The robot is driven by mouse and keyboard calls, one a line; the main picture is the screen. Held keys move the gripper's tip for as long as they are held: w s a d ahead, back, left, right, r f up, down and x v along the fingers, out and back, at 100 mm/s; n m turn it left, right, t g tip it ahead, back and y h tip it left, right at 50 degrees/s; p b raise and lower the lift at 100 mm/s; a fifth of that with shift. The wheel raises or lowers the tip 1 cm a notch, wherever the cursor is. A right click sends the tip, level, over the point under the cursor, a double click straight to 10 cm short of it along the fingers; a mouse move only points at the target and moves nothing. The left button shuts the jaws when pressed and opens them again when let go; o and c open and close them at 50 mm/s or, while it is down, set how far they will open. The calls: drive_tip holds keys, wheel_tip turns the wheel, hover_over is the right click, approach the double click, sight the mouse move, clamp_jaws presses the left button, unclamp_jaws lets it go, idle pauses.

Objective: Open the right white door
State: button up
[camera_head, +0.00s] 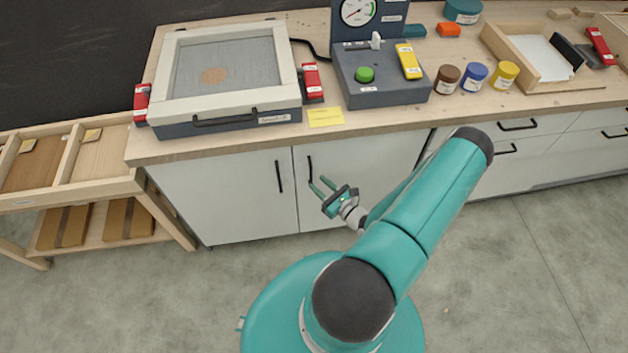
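The right white door (358,157) is a cabinet front under the wooden counter and looks closed. Its dark vertical handle (310,168) is near the door's left edge. My gripper (317,182) is in front of this door, by the lower end of the handle. Its two teal fingers are apart with a gap between them. One fingertip overlaps the handle's lower end in the picture; I cannot tell whether they touch. The left white door (230,195) is also closed, with its own dark handle (279,176). My arm hides the right part of the right door.
The wooden counter (400,118) overhangs the doors and holds a framed screen unit (225,75), a grey gauge box (380,90) and several jars. White drawers (520,155) are at the right. A wooden rack (90,165) stands at the left. The grey floor in front is clear.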

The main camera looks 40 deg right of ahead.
drive_tip(key=shift+w, duration=1.6)
clamp_jaws()
drive_tip(key=shift+s+a, duration=0.1)
drive_tip(key=shift+s, duration=0.05)
